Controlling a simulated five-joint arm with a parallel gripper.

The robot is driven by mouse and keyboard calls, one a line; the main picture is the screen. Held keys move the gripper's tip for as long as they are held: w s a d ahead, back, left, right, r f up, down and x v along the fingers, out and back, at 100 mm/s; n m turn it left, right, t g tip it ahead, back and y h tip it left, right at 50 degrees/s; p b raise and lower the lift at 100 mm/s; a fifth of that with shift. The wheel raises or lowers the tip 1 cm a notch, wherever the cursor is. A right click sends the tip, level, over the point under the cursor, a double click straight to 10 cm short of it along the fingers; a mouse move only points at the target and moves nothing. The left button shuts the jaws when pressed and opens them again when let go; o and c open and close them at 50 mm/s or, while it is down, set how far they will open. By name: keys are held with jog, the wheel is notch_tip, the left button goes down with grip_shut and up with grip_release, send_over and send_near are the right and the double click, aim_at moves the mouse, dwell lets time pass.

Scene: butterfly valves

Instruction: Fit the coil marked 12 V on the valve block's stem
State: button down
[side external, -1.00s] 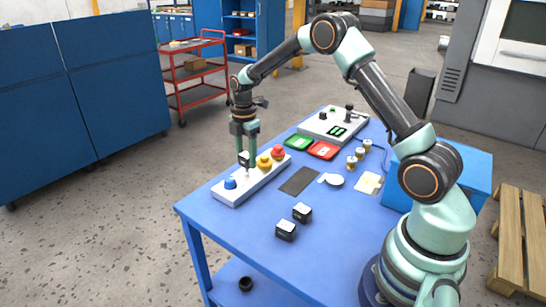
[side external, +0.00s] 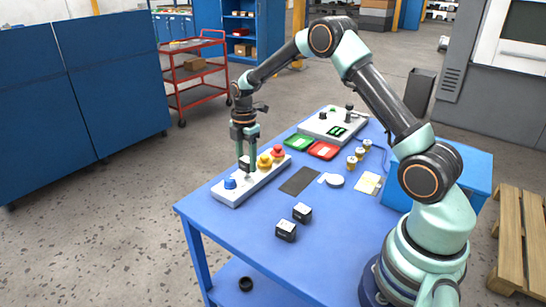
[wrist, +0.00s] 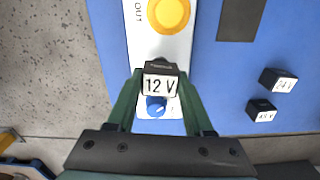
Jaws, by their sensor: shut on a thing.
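My gripper (side external: 246,162) is shut on a black coil (wrist: 160,66) whose white label reads 12 V in the wrist view. It holds the coil over the white valve block (side external: 228,196), between the blue knob (side external: 230,183) and the yellow knob (side external: 264,162). The stem is hard to make out under the coil in the side view and is hidden by it in the wrist view. I cannot tell whether the coil touches the stem. Two other black coils stand on the blue table; the wrist view shows one marked 24 V (wrist: 278,80) and one with an unclear label (wrist: 261,110).
A red knob (side external: 278,152) sits on the block's far end.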

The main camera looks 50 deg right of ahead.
jog(key=shift+f, duration=0.9)
dwell(0.7)
grip_release()
dwell(0.3)
jog(key=shift+r, duration=3.75)
